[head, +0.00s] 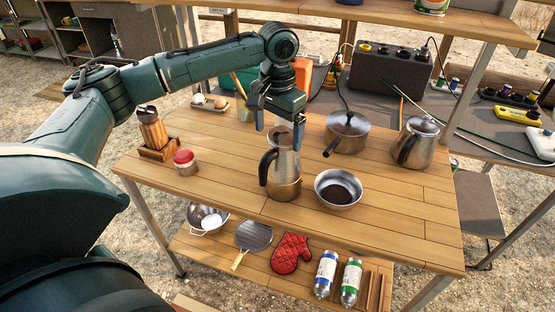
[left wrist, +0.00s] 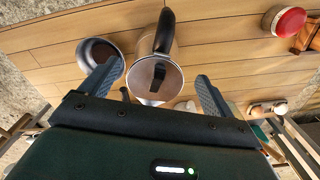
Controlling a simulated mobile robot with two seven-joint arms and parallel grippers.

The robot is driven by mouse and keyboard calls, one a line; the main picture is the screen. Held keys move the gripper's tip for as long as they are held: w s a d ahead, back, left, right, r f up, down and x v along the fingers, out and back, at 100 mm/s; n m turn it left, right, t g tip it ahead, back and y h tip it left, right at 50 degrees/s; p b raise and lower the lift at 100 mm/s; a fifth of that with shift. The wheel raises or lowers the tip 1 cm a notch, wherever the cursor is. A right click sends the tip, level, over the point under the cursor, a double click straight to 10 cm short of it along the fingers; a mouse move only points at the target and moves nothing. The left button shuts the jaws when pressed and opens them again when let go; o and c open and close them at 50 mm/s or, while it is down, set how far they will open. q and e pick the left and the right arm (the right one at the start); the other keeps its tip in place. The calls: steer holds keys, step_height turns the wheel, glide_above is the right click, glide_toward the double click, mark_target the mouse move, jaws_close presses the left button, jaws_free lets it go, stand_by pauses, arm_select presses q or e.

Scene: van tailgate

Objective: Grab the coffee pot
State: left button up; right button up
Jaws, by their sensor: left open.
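A tall steel coffee pot (head: 284,178) with a black handle stands upright near the middle of the wooden table. My left gripper (head: 279,132) is open and points down at its top; one finger overlaps the pot's upper part in the head view. No grip on the pot shows. My right gripper is not in view.
A steel bowl with dark contents (head: 338,189) stands close right of the pot. A lidded saucepan (head: 346,132) and a steel kettle (head: 415,142) stand behind to the right. A red-lidded jar (head: 186,162) is at left. The table's front is clear.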

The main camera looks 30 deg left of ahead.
arm_select(q)
glide_above(278, 170)
steer(key=w+a, duration=0.1)
steer(key=shift+w+f, duration=0.2)
steer(key=shift+f, duration=2.1)
